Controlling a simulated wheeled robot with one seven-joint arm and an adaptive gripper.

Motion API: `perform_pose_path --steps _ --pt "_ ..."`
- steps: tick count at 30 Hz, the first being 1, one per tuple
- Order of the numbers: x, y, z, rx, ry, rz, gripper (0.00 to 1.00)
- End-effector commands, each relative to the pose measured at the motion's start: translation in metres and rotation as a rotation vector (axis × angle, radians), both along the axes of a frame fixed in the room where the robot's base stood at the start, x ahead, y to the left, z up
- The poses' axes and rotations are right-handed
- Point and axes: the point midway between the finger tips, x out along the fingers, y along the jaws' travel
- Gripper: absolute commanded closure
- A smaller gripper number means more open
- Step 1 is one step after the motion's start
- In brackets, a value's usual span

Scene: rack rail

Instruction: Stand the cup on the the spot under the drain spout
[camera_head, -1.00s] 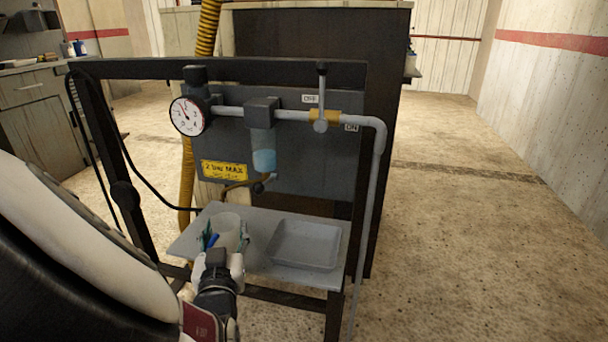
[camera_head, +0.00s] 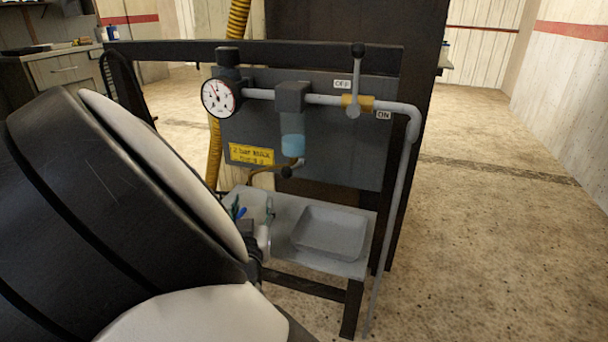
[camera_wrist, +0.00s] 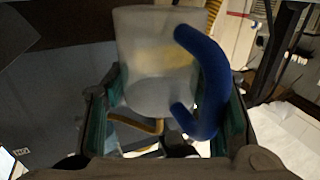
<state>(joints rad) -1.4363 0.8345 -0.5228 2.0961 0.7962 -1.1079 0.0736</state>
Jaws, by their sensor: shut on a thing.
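The pale, translucent cup with a blue handle stands between my gripper's green-padded fingers in the wrist view (camera_wrist: 150,60). In the head view its blue handle (camera_head: 241,212) shows, and its pale body is hard to tell from the shelf. My gripper (camera_head: 254,207) is shut on the cup, over the left part of the grey shelf. The brass drain spout (camera_head: 298,163) hangs under the filter bowl (camera_head: 292,140), up and to the right of the cup. I cannot make out a marked spot under the spout. My arm hides the shelf's near left part.
A shallow grey tray (camera_head: 330,235) sits on the shelf (camera_head: 285,208), right of my gripper. A gauge (camera_head: 219,98), a valve lever (camera_head: 355,85) and a vertical pipe (camera_head: 400,200) are on the dark rack.

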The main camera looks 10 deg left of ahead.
Motion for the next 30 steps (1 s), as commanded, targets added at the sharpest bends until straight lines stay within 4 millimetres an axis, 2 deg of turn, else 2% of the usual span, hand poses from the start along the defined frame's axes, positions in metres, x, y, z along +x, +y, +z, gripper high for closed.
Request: perform_pose_path --steps 16,17,19,20,30 --pt "-0.0001 0.0002 -0.0106 0.000 0.000 0.000 0.77" --pt "-0.0001 0.0002 -0.0102 0.000 0.000 0.000 0.44" --pt "-0.0001 0.0002 -0.0098 0.000 0.000 0.000 0.28" --pt "-0.0001 0.0002 -0.0097 0.000 0.000 0.000 0.25" --pt "-0.0021 -0.0004 -0.0100 0.000 0.001 0.000 0.25"
